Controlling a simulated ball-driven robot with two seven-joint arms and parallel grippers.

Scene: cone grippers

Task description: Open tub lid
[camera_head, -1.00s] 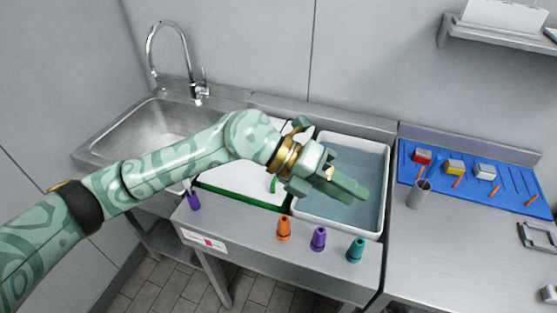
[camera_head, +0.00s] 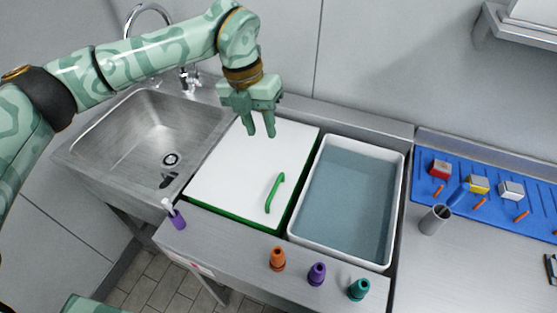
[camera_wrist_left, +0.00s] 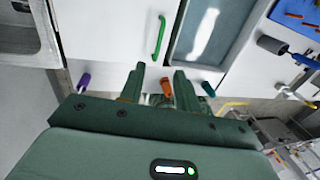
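The white tub lid (camera_head: 235,170) with a green rim lies flat between the sink and an uncovered tub. Its green bar handle (camera_head: 274,193) stands near the lid's right side; the handle also shows in the left wrist view (camera_wrist_left: 159,38). My left gripper (camera_head: 261,132) is above the lid's far part with its fingers pointing down, apart and empty. In the head view it appears up and to the left of the handle. In the wrist view the two fingers (camera_wrist_left: 160,75) are spread, with the handle beyond them. My right gripper is not in view.
The uncovered tub (camera_head: 399,195) of bluish liquid is right of the lid. Orange (camera_head: 278,259), purple (camera_head: 317,274) and teal (camera_head: 358,289) cones stand along the front edge. A purple-based bottle (camera_head: 176,218) is front left. The sink (camera_head: 140,125), grey cup (camera_head: 434,220) and blue mat (camera_head: 540,205) flank these.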

